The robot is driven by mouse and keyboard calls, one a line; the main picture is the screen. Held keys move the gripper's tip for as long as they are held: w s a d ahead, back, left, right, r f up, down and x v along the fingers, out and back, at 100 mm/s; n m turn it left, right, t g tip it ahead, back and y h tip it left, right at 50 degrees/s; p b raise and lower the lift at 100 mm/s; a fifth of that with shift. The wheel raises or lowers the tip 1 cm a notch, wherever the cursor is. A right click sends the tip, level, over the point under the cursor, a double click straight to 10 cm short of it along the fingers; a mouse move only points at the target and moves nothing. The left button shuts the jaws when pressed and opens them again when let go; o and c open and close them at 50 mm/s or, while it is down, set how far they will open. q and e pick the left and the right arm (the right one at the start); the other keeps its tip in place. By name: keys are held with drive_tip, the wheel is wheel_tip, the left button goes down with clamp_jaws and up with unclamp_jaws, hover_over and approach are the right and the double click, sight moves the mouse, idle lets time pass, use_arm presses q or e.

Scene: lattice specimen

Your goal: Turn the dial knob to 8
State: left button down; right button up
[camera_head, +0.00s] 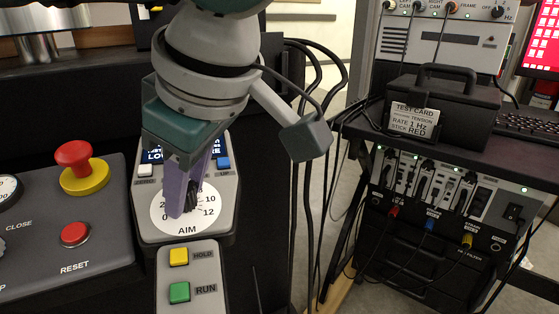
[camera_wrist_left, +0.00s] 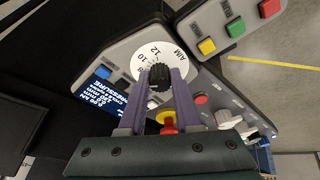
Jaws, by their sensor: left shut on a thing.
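The black ribbed dial knob (camera_head: 193,196) sits on a round white scale plate (camera_head: 171,226) marked AIM, with 0, 2, 10 and 12 readable in the head view. My left gripper (camera_head: 182,203) reaches down over it, its purple fingers partly hiding the knob and scale. In the left wrist view the knob (camera_wrist_left: 158,76) is between the two fingertips (camera_wrist_left: 160,80), and the gripper is shut on it. Which number the knob points to cannot be told. My right gripper is not in view.
Yellow HOLD (camera_head: 179,257) and green RUN (camera_head: 180,292) buttons lie below the dial. A red mushroom button (camera_head: 74,156) and a red RESET button (camera_head: 75,234) are on the panel to the left. A small display sits behind the dial, partly covered. Cables and an instrument rack (camera_head: 447,211) stand to the right.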

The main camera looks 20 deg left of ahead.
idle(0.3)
use_arm(q)
drive_tip(key=c, duration=0.6)
unclamp_jaws()
drive_tip(key=p+v, duration=0.2)
drive_tip(key=v, duration=0.8)
drive_tip(key=shift+s, duration=0.1)
